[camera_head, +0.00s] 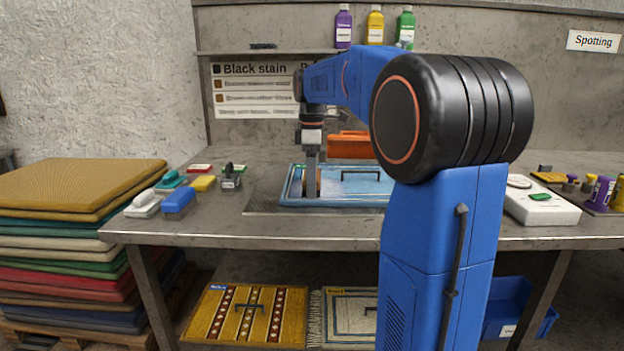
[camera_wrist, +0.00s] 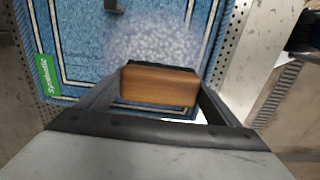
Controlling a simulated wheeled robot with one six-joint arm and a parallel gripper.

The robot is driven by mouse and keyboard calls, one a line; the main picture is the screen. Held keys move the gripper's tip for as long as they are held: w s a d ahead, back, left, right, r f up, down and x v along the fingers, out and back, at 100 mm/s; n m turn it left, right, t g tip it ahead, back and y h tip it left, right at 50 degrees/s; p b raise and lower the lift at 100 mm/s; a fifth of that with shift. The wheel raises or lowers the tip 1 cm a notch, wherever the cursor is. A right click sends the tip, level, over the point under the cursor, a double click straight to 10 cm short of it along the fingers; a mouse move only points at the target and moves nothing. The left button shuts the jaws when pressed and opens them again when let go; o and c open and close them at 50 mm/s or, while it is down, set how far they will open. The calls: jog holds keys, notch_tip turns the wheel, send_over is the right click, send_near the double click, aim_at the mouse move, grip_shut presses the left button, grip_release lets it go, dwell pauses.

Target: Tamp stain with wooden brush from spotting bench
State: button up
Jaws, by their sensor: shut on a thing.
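My gripper (camera_head: 311,186) reaches down over the blue rug (camera_head: 350,201) on the bench. In the wrist view my gripper (camera_wrist: 160,88) is shut on the wooden brush (camera_wrist: 160,87), a brown block with a dark edge at its far side. The brush is over a whitish, foamy patch (camera_wrist: 155,38) on the rug, which hides the stain if one is there. I cannot tell whether the bristles touch the rug. A green label reading "Synthetic" (camera_wrist: 47,76) lies at the rug's left side in the wrist view.
Several brushes and blocks, including a blue one (camera_head: 179,202), stand on the bench (camera_head: 240,180) left of the rug. An orange box (camera_head: 350,146) is behind the rug. A white device (camera_head: 541,205) is at right. Bottles (camera_head: 375,27) line the shelf.

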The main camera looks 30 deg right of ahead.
dwell(0.7)
jog(key=shift+r, duration=0.55)
jog(key=shift+f, duration=0.7)
dwell(1.1)
jog(key=shift+r, duration=0.1)
jog(key=shift+r, duration=0.55)
jog(key=shift+f, duration=0.55)
dwell(1.3)
jog(key=shift+r, duration=3.5)
